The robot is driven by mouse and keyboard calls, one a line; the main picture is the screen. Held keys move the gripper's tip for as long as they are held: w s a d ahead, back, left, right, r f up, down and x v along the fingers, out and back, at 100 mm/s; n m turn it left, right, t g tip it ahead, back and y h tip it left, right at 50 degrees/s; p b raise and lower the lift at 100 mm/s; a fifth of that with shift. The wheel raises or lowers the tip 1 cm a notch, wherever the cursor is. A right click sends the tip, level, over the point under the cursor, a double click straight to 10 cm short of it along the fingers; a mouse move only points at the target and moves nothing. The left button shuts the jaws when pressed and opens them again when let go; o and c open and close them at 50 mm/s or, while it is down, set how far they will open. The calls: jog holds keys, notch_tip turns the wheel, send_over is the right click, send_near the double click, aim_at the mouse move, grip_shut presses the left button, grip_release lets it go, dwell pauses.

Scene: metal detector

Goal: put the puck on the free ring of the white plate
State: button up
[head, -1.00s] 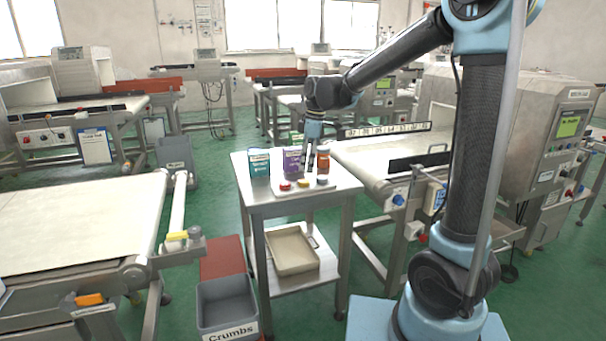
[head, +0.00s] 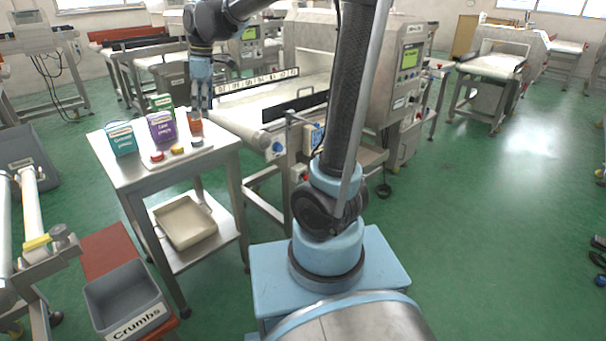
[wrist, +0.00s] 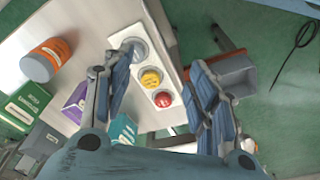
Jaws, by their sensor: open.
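The white plate (wrist: 120,41) lies on the steel table (head: 121,178); it also shows in the head view (head: 161,164). On it, in a row, are a red puck (wrist: 162,99), a yellow puck (wrist: 150,78) and a round grey spot (wrist: 137,50). I cannot tell whether the grey spot is a bare ring or a grey puck. The red puck (head: 157,156) and yellow puck (head: 177,150) also show in the head view. My gripper (wrist: 164,66) is open and empty, above the table by the plate. In the head view my gripper (head: 203,108) is beside the orange jar.
The orange jar (wrist: 46,60), green box (wrist: 24,106), purple box (wrist: 75,103) and teal box (wrist: 123,129) stand near the plate. A conveyor (head: 250,112) is behind the table. A tray (head: 186,222) sits on the lower shelf. Floor at right is open.

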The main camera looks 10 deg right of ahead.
jog(key=s+d+f+m, duration=0.2)
jog(key=s+d+m, duration=0.3)
jog(key=d, duration=0.8)
jog(key=s+d+f+m+t+h, duration=0.1)
jog(key=s+d+f+m+t, duration=0.1)
jog(key=s+d+f+m, duration=0.9)
jog(key=s+d+f, duration=0.3)
jog(key=s+d, duration=0.1)
jog(key=s, duration=0.2)
jog(key=shift+d+f+m+h, duration=0.25)
jog(key=shift+d+m+h, duration=0.05)
jog(key=shift+d, duration=0.05)
